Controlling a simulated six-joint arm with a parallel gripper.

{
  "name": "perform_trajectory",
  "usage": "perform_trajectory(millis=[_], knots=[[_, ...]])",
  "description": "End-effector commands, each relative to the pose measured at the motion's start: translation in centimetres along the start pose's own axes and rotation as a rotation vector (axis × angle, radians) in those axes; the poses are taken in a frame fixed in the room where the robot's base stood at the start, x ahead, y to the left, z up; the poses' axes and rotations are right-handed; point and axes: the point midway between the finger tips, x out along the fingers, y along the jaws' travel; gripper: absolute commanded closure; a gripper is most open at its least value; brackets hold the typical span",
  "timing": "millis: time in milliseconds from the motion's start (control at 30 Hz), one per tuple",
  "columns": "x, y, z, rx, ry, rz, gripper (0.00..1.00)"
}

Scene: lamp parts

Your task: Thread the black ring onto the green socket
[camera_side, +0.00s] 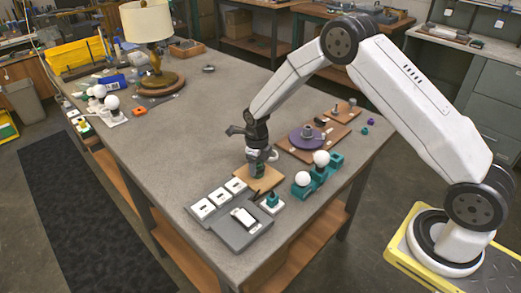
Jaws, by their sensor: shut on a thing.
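My gripper (258,163) points down over a small wooden board (272,183) near the table's front. Its jaws are shut on a small dark thing that looks like the black ring, mostly hidden by the fingers. A dark green upright piece (258,173), apparently the green socket, stands on the board directly below the fingertips. I cannot tell whether the ring is around the socket or just above it. Another green piece (272,200) stands on a white base just in front of the board.
A grey tray with white blocks (234,218) lies front left. A teal holder with white bulbs (318,178) stands right. A purple disc (305,138) sits on a brown board behind. A lamp (150,30) stands at the far left; the table's middle left is clear.

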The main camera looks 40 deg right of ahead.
Motion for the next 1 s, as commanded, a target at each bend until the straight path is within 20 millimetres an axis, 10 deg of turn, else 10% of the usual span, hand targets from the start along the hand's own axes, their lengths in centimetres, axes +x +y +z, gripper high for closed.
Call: perform_trajectory(millis=[667, 700, 767, 1000], knots=[[0.50, -0.12, -0.32, 0.241, 0.005, 0.005, 1.00], [0.50, -0.12, -0.33, 0.240, 0.005, 0.005, 0.27], [0.47, -0.11, -0.32, 0.240, 0.005, 0.005, 0.08], [0.27, -0.07, -0.17, 0.238, 0.002, 0.005, 0.07]])
